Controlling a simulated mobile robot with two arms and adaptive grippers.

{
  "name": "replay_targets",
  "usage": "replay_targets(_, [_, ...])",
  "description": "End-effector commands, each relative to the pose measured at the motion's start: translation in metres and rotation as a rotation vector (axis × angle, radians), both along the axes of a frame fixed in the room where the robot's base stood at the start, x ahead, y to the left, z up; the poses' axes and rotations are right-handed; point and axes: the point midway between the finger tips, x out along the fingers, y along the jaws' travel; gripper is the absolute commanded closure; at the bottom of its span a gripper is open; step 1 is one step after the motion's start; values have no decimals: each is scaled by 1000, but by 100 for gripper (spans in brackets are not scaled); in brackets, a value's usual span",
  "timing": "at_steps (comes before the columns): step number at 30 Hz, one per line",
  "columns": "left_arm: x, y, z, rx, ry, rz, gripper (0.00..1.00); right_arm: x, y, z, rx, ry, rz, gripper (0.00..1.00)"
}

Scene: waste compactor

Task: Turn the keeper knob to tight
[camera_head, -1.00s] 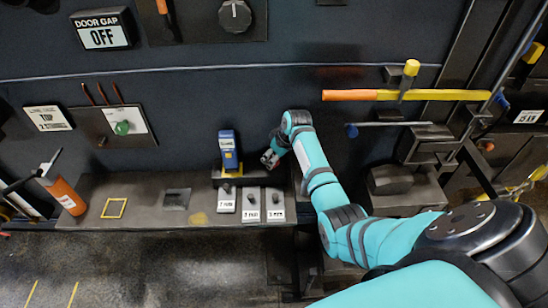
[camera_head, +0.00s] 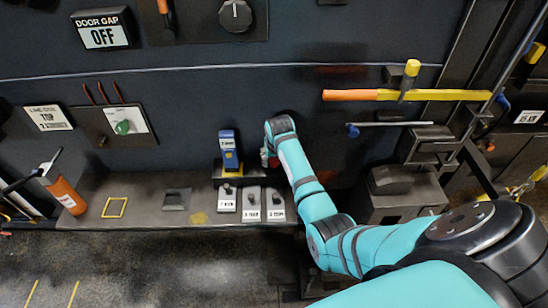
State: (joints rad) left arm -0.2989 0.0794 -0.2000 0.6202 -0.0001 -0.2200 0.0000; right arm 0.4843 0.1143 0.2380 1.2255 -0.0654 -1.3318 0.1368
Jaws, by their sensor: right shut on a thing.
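My right gripper (camera_head: 266,157) is at the panel, just right of the blue and yellow device (camera_head: 229,150). It is shut on a small part, mostly hidden by my wrist; a bit of red shows there. I cannot tell whether this part is the keeper knob, and no keeper label is readable. A large black round knob (camera_head: 235,15) is on the panel at the top, and a green knob (camera_head: 122,127) is on a plate at the left; both are apart from the gripper. My left gripper is not in view.
A grey shelf (camera_head: 150,213) below carries several labelled tags and a yellow square outline (camera_head: 114,207). An orange bottle (camera_head: 67,195) stands at its left end. An orange and yellow bar (camera_head: 420,95) juts across right of my arm, above a dark block (camera_head: 390,180).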

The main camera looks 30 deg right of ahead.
Motion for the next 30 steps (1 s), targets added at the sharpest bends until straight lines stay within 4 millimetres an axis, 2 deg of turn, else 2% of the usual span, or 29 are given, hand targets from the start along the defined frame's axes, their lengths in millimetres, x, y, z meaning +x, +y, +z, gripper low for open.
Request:
replay_targets(17, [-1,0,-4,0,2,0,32,2,3,-1,2,1,-546,91])
replay_targets(30, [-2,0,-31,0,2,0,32,4,4,-4,2,2,-961,91])
